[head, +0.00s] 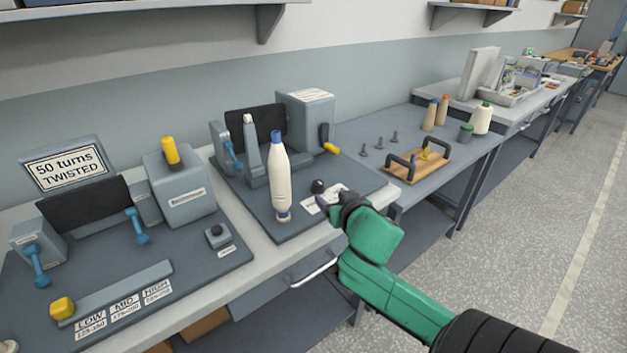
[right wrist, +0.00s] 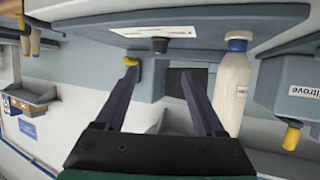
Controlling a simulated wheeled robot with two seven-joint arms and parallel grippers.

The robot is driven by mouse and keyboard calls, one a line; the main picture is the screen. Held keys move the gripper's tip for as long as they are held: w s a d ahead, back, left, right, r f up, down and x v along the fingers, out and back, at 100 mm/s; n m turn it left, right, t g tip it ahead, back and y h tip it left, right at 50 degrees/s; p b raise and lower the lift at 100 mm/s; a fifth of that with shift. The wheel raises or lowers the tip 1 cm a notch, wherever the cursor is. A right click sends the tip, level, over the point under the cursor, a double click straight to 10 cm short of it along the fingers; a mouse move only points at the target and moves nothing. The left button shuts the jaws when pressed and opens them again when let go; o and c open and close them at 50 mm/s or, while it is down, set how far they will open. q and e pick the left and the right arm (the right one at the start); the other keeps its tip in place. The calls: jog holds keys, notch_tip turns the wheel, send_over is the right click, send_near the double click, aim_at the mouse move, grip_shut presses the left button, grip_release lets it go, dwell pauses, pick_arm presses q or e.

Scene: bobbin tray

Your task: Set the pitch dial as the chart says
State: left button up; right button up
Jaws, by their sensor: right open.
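A dark round knob (head: 318,186), which may be the pitch dial, sits on the grey-blue board of the middle machine, beside a white printed card (head: 336,193) whose text is too small to read. In the right wrist view, a dark knob (right wrist: 158,45) and a white card (right wrist: 150,28) show beyond my fingertips. My right gripper (head: 330,202) is at the front of that board, close to the knob and card. In the right wrist view its two fingers (right wrist: 163,80) are spread with nothing between them. My left gripper is out of view.
A white bottle with a blue cap (head: 280,175) stands left of the knob. Left is another machine with a sign (head: 65,165) reading "50 turns TWISTED" and LOW, MID, HIGH labels (head: 124,303). A wooden tray (head: 415,172) with dark handles lies right. A drawer handle (head: 315,272) juts out below.

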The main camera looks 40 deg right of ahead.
aim_at(319, 184)
jog(key=shift+w+d, duration=0.15)
jog(key=shift+w, duration=0.2)
jog(key=shift+w+d+f, duration=0.1)
jog(key=shift+w+d, duration=0.05)
jog(key=shift+w, duration=0.1)
jog(key=x, duration=0.6)
jog(key=shift+w+d+p, duration=0.15)
jog(key=shift+w+p, duration=0.05)
jog(key=shift+p, duration=0.15)
jog(key=x, duration=0.5)
jog(key=shift+f, duration=0.15)
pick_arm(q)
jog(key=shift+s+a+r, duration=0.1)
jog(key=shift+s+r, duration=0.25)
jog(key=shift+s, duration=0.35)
pick_arm(e)
jog(key=shift+w+f, duration=0.1)
jog(key=shift+w, duration=0.1)
grip_shut()
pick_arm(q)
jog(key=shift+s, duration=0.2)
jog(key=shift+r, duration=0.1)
